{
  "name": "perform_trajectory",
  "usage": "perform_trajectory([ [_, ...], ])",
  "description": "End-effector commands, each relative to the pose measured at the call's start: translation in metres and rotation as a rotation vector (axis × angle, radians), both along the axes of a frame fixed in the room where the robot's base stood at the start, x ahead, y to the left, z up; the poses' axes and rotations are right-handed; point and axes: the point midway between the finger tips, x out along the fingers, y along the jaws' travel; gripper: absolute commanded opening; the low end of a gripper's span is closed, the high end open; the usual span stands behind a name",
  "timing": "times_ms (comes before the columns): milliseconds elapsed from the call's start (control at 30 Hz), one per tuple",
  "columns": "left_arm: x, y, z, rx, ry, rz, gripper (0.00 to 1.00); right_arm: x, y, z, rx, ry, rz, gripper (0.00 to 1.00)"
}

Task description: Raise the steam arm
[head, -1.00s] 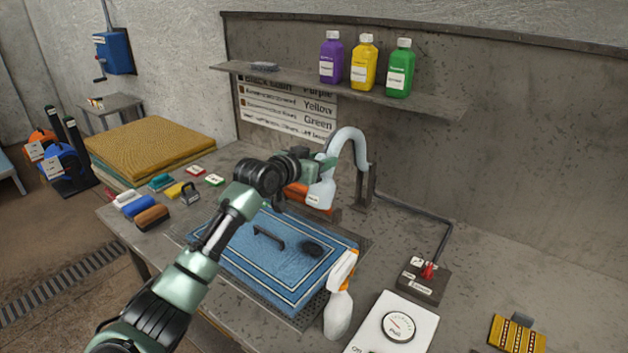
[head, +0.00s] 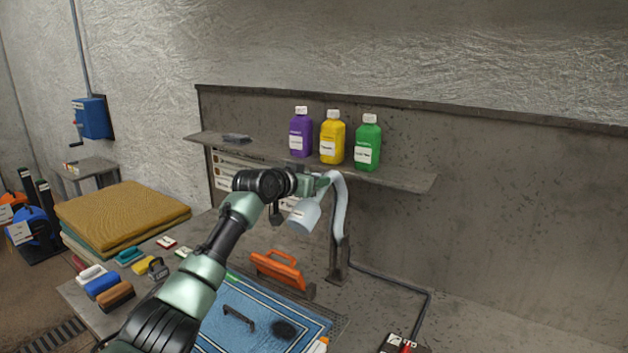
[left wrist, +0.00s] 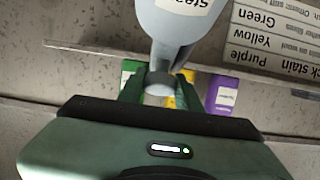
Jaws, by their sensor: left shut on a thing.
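The steam arm is a pale, bent hose (head: 341,210) rising from a dark post (head: 337,262) at the back of the bench. Its light grey steam head (head: 303,217) hangs at the hose's free end, in front of the shelf, and is apart from the bench. My left gripper (head: 322,183) is shut on the top of this head, near the hose. In the left wrist view, the green fingers (left wrist: 160,88) close around the neck of the steam head (left wrist: 180,18), which carries a partly cut-off label. My right gripper is in neither view now.
The shelf (head: 408,183) with purple (head: 299,138), yellow (head: 332,142) and green (head: 367,147) bottles is close behind. Below are an orange-handled tool (head: 278,270) and a blue rug (head: 265,315). The wall area to the right is free.

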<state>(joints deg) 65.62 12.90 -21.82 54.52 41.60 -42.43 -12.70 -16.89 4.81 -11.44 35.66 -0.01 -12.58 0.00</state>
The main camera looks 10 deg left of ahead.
Motion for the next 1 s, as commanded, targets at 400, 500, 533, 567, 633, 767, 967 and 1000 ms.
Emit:
perform_trajectory([
  [400,0.001,0.0,0.018,-0.008,-0.032,0.002,0.42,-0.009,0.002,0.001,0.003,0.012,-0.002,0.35],
  [500,0.001,0.0,0.016,-0.006,-0.027,0.001,0.54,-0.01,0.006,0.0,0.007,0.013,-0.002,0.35],
  [533,0.001,0.0,0.015,-0.007,-0.026,0.001,0.54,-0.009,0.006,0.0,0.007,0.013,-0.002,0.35],
  [567,0.001,0.0,0.014,-0.006,-0.024,0.001,0.54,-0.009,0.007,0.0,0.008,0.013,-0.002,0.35],
  [633,0.001,0.0,0.013,-0.006,-0.022,0.001,0.54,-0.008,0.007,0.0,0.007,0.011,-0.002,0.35],
  [767,0.0,0.0,0.011,-0.005,-0.021,0.001,0.54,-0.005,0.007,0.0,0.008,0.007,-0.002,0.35],
  [967,-0.011,0.004,0.012,-0.005,-0.022,0.0,0.54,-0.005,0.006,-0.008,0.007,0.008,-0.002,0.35],
  [1000,-0.015,0.006,0.012,-0.004,-0.02,0.0,0.54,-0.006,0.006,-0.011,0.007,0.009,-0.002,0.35],
])
